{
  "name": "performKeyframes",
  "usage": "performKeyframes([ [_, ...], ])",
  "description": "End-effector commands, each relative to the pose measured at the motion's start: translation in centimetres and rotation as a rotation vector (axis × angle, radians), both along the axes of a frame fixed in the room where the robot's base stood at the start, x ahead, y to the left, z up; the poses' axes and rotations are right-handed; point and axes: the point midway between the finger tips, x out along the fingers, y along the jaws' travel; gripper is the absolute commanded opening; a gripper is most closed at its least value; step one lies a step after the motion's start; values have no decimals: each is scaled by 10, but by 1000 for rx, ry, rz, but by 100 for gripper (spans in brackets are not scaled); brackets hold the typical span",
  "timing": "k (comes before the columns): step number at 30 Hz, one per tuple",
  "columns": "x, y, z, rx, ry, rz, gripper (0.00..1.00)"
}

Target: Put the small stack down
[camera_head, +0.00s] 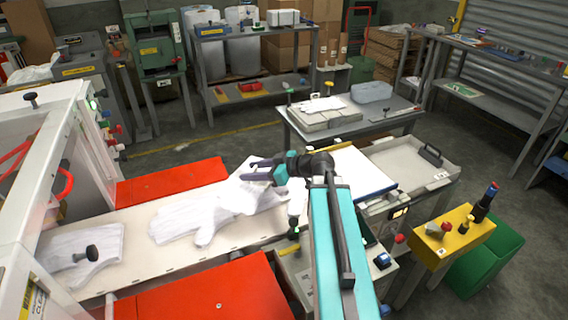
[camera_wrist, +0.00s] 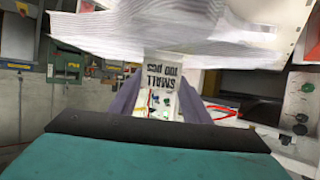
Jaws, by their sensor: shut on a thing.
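My gripper (camera_head: 262,170) is shut on the small stack (camera_head: 240,194), a bundle of thin white glove-shaped sheets. The stack is held over the white conveyor bed (camera_head: 140,268), and its fingers spread down and left. I cannot tell whether its lower end touches the bed or the white gloves there.
More white gloves lie on the bed, in the middle (camera_head: 182,222) and at the left end (camera_head: 75,248). Red panels (camera_head: 172,181) flank the bed. A white board (camera_head: 357,170) and a grey tray (camera_head: 418,160) are to the right. A green bin (camera_head: 488,256) stands at lower right.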

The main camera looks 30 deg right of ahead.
Motion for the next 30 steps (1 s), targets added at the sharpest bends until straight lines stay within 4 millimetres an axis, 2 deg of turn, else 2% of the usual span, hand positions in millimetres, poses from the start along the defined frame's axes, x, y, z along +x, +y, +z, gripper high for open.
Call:
performKeyframes([
  [1,2,20,-1,1,-1,54,20],
  [3,1,44,-2,2,-1,129,20],
  [7,-8,72,-2,3,-3,244,20],
  [14,-16,80,-1,3,-4,303,20],
  [30,-17,77,-1,2,-4,297,20],
])
